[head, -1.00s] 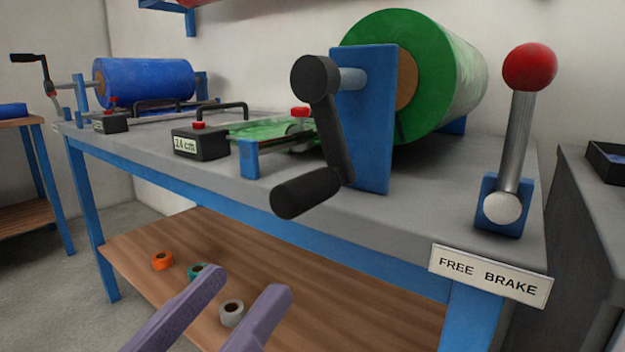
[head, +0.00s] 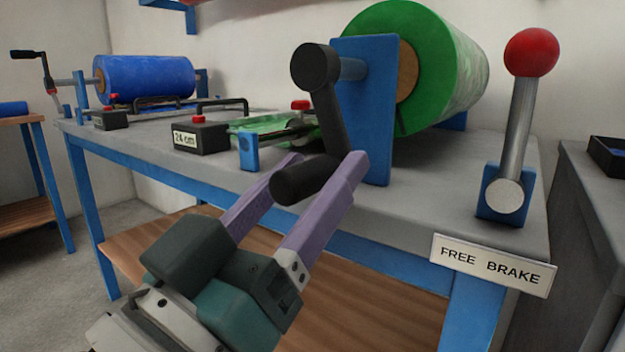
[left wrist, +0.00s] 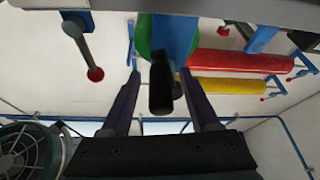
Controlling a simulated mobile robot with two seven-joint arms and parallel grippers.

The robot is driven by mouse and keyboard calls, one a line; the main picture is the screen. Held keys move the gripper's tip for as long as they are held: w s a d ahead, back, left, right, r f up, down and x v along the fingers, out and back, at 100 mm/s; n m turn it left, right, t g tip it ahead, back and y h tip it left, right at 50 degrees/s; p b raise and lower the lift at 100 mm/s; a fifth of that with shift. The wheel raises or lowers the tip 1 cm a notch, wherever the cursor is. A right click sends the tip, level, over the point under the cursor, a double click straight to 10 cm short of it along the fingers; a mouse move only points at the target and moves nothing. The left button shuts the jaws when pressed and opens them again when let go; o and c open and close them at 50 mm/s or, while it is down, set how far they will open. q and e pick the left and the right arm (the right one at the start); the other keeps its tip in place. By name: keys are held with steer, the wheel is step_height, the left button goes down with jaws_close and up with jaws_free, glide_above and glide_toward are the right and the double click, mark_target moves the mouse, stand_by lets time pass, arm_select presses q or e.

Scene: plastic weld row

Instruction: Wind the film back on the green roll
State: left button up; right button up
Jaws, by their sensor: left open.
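The green roll (head: 440,75) sits on the bench in a blue bracket (head: 378,120). Its black crank (head: 325,100) hangs down on the near side, ending in a black handle (head: 295,181). My left gripper (head: 325,160) is open, with its purple fingers on either side of the handle in the head view. The left wrist view shows the handle (left wrist: 161,92) between the two spread fingers (left wrist: 165,85). I cannot tell whether they touch it. Green film (head: 272,127) lies flat left of the roll. My right gripper is not in view.
A brake lever with a red knob (head: 531,52) stands at the right above a "FREE BRAKE" sign (head: 490,264). A black block marked 24 cm (head: 200,137) and a blue roll (head: 146,79) are further left. The bench's front edge (head: 240,190) runs below the crank.

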arm_select(q)
steer(key=shift+c, duration=0.4)
jaws_close()
stand_by(0.9)
